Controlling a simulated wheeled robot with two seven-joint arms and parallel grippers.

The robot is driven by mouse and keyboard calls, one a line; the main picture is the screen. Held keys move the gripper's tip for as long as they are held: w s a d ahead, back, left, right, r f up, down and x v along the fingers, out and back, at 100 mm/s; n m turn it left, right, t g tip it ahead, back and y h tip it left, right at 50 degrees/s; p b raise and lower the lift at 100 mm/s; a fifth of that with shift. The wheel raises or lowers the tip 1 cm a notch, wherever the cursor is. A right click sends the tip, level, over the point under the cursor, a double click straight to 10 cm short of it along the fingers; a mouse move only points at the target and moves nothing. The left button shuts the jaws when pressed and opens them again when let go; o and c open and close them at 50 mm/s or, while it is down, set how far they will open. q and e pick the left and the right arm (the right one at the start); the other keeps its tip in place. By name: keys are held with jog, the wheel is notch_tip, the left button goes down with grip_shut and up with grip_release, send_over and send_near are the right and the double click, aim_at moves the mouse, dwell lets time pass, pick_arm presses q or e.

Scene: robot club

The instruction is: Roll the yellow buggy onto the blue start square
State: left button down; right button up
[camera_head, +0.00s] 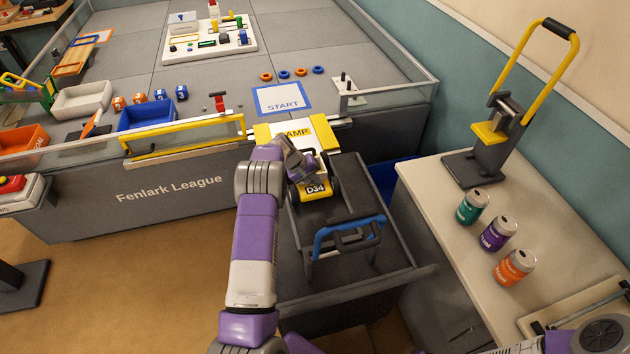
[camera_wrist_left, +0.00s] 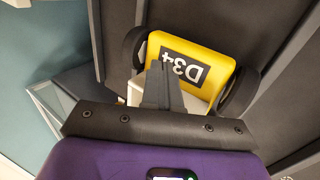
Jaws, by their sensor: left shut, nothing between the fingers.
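The yellow buggy (camera_head: 317,192), marked D34, stands on the dark cart top at the foot of the yellow-and-white ramp (camera_head: 323,131). In the left wrist view its yellow end (camera_wrist_left: 212,58) and dark wheels show. The blue-bordered start square (camera_head: 282,98), lettered START, lies bare on the grey field beyond the ramp. My left gripper (camera_head: 307,172) is shut and empty at the buggy, hiding part of it. In the left wrist view its closed fingers (camera_wrist_left: 163,88) overlap the buggy; I cannot tell whether they touch it. My right gripper is not in view.
A blue-handled frame (camera_head: 348,236) stands on the cart nearer me. A clear wall edges the field, and a black-and-red post (camera_head: 219,103) stands left of the ramp. Orange and blue rings (camera_head: 284,74) lie behind the square. Cans (camera_head: 497,233) stand on the right bench.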

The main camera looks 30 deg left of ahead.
pick_arm(q)
notch_tip(320, 180, up, 8)
jog(key=p, duration=0.4)
dwell(0.4)
dwell(0.4)
